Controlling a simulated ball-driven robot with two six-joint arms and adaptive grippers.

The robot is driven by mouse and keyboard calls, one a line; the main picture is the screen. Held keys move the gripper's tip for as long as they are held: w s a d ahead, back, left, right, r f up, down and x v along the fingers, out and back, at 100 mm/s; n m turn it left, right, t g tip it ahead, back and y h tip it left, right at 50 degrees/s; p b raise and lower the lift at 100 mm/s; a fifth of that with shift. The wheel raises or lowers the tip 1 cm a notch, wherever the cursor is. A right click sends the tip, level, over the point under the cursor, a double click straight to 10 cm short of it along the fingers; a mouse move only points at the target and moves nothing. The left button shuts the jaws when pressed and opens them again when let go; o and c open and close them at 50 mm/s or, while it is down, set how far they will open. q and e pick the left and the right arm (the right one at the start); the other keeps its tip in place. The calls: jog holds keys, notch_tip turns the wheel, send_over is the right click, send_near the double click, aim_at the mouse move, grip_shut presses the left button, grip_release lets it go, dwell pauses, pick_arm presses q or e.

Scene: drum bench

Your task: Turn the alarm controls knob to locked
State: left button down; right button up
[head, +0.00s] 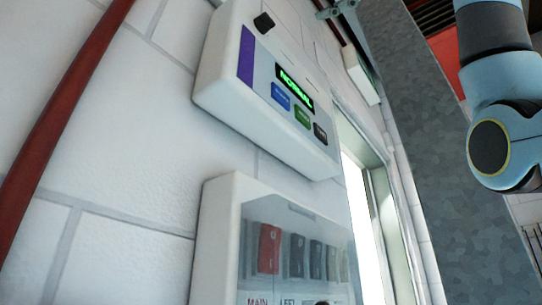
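The alarm controls panel (221,82) is a white box on the wall at the upper middle of the head view, seen tilted. A small black knob (263,22) is near its upper left corner. The knob's pointer and any markings are too small to read. The panel has a purple strip (246,56), a lit green display (294,86) that seems to read NORMAL, and blue, green and black buttons. Part of my blue-grey arm is at the right edge, apart from the panel. Neither gripper is in view.
Below the panel is a white breaker box (215,230) with a clear cover, with a red switch and several dark ones inside. A red pipe (62,115) runs down the left wall. A bright window or doorway (362,215) and a grey mottled column (440,150) are to the right.

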aim_at(265, 23)
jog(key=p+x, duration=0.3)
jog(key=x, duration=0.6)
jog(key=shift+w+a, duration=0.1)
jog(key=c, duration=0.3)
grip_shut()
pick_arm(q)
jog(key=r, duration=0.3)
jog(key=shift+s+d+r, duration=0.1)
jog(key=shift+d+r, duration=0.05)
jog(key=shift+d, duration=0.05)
